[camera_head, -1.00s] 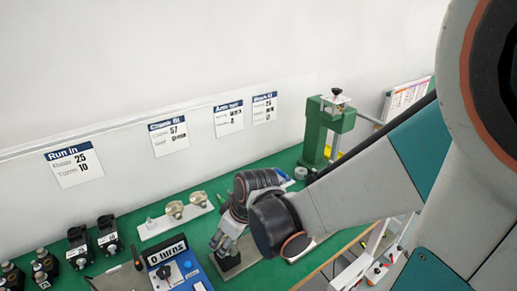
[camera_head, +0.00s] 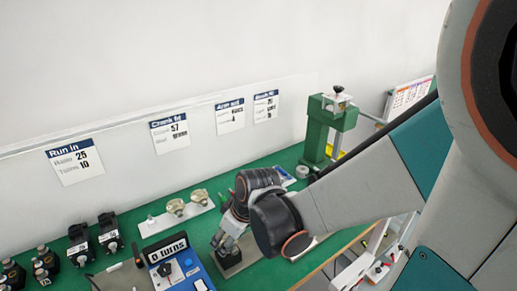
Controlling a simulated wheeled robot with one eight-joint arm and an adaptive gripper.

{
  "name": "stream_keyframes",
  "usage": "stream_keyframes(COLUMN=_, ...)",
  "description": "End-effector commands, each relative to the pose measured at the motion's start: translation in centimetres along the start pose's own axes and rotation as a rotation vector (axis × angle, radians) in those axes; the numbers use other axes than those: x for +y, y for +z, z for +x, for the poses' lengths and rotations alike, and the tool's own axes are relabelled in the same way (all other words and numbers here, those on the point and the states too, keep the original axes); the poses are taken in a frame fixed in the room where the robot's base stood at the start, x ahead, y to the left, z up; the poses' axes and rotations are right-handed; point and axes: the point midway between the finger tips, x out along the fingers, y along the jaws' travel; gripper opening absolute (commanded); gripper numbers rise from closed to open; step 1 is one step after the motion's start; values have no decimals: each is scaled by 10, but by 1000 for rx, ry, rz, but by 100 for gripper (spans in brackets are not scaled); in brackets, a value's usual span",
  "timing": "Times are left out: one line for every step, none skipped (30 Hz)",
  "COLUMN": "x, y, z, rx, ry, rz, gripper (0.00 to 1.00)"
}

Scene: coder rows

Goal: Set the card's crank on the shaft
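My gripper (camera_head: 225,243) points down over a grey-brown block (camera_head: 229,269) on the green bench. The arm's wrist hides part of this spot, and I cannot tell whether the fingers are open, shut or touching the block. Four-sided wall cards hang behind: one, probably headed "Crank fit" (camera_head: 170,132), shows 57, and the "Run in" card (camera_head: 75,161) shows 25 and 10. Black units with number labels (camera_head: 110,234) stand at the left. I cannot make out which part is the crank or the shaft.
A blue unit with a "0 turns" display (camera_head: 167,249) sits left of my gripper. A white plate (camera_head: 153,231) with brass-coloured round parts (camera_head: 175,207) lies behind. A green press (camera_head: 328,128) stands at the back right.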

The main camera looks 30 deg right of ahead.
Motion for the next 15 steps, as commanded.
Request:
stream_keyframes(x=-2, y=2, z=0, rx=0, ry=0, rz=-1, gripper=25)
stream_keyframes(x=-2, y=2, z=0, rx=0, ry=0, rz=-1, gripper=25)
stream_keyframes(x=-2, y=2, z=0, rx=0, ry=0, rz=-1, gripper=25)
stream_keyframes(x=-2, y=2, z=0, rx=0, ry=0, rz=-1, gripper=25)
stream_keyframes(x=-2, y=2, z=0, rx=0, ry=0, rz=-1, gripper=25)
stream_keyframes(x=-2, y=2, z=0, rx=0, ry=0, rz=-1, gripper=56)
stream_keyframes(x=-2, y=2, z=0, rx=0, ry=0, rz=-1, gripper=63)
stream_keyframes(x=-2, y=2, z=0, rx=0, ry=0, rz=-1, gripper=70)
stream_keyframes(x=-2, y=2, z=0, rx=0, ry=0, rz=-1, gripper=75)
stream_keyframes(x=-2, y=2, z=0, rx=0, ry=0, rz=-1, gripper=75)
stream_keyframes(x=-2, y=2, z=0, rx=0, ry=0, rz=-1, gripper=75)
stream_keyframes(x=-2, y=2, z=0, rx=0, ry=0, rz=-1, gripper=75)
stream_keyframes(x=-2, y=2, z=0, rx=0, ry=0, rz=-1, gripper=75)
stream_keyframes(x=-2, y=2, z=0, rx=0, ry=0, rz=-1, gripper=75)
stream_keyframes(x=-2, y=2, z=0, rx=0, ry=0, rz=-1, gripper=75)
